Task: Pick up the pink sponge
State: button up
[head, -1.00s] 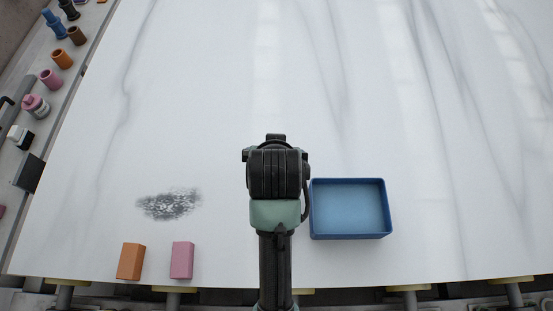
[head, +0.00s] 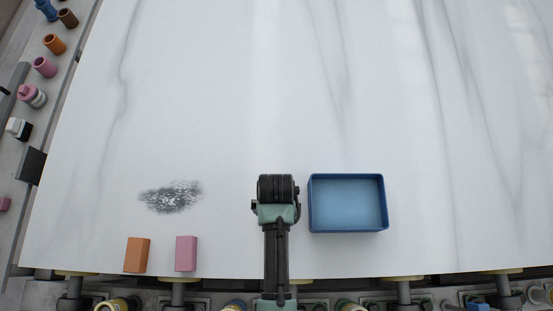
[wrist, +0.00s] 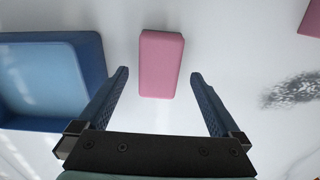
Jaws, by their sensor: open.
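In the wrist view the pink sponge (wrist: 162,63) appears between my fingertips but lies farther off, on the slab. My gripper (wrist: 159,75) is open, with its two blue fingers apart and nothing between them.
A dark speckled smudge (head: 171,197) marks the slab. Several bottles and cups line the left ledge. The slab's middle is clear.

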jog(key=shift+w+f, duration=0.15)
jog(key=shift+f, duration=2.2)
jog(key=c, duration=1.3)
jog(key=shift+o, duration=0.2)
jog(key=shift+r, duration=0.1)
notch_tip(320, 180, up, 10)
jog(key=shift+f, duration=0.1)
